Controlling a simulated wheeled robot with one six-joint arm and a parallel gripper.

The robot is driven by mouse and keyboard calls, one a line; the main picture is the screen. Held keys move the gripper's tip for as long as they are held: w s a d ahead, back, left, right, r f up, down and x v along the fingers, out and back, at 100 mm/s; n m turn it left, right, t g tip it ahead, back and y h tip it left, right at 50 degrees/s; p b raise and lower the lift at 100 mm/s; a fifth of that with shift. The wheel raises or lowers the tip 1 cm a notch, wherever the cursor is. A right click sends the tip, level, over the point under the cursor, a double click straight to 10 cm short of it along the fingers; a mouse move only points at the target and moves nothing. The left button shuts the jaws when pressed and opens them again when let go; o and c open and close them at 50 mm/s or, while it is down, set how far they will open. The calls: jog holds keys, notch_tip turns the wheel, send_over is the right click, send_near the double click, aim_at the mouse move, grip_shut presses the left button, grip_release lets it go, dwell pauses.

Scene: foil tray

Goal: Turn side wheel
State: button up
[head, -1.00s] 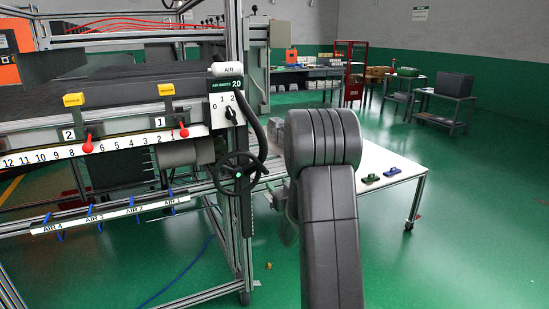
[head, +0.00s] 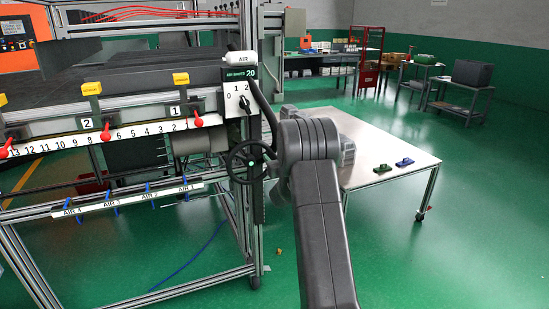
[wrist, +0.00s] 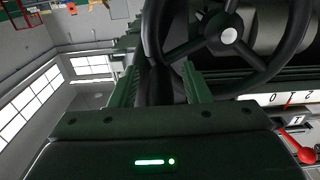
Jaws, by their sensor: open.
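The side wheel (head: 251,163) is a black spoked handwheel on the frame's right post, below the white air switch panel. In the wrist view the wheel (wrist: 228,36) fills the upper right, with a pale hub and dark spokes. My gripper (wrist: 158,68) is open, with its two dark green fingers pointing at the wheel. The left part of the black rim shows between the fingers, and the jaws are not shut on it. Whether a finger touches the rim I cannot tell. In the head view my arm hides the gripper.
The panel (head: 238,98) has a black selector knob just above the wheel. Red-knobbed levers (head: 201,121) line the numbered rail to the left. A white table (head: 395,150) with small green and blue items stands behind my arm. Green floor at the right is clear.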

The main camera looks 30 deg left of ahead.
grip_shut()
jog(key=shift+a+n+b, duration=0.1)
jog(key=shift+n+b, duration=0.2)
jog(key=shift+b, duration=0.3)
